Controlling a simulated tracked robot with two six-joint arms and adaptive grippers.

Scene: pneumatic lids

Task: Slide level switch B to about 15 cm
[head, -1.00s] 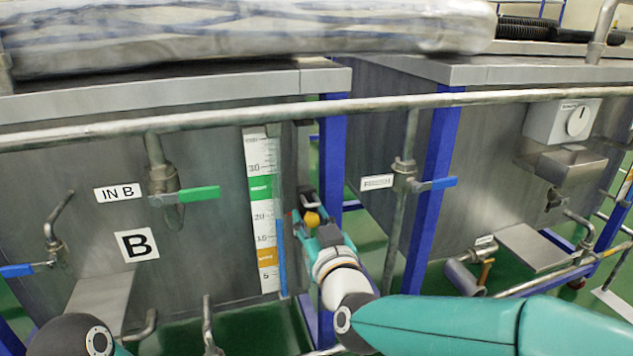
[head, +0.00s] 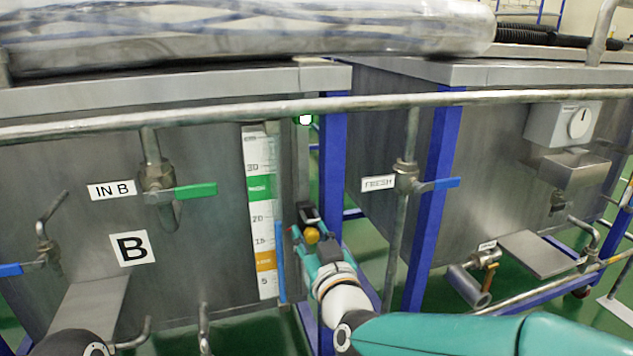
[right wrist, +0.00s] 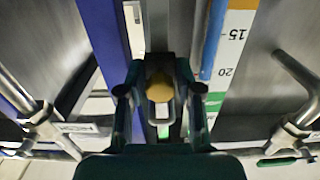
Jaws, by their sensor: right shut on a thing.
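Level switch B is a small dark block with a yellow knob (head: 312,235) on a vertical rail beside the white scale (head: 260,205) of the tank marked B (head: 133,247). My right gripper (head: 309,232) is shut on the switch from below and in front, partly hiding it. In the head view the yellow knob is about level with the 15 mark. In the right wrist view the switch (right wrist: 159,88) sits between the two fingers (right wrist: 160,95), and the scale reads upside down to the right. My left gripper is out of view.
A blue sight strip (head: 281,262) runs between scale and rail. A blue frame post (head: 333,180) stands just right of the rail. A horizontal pipe (head: 400,102) crosses in front, above the switch.

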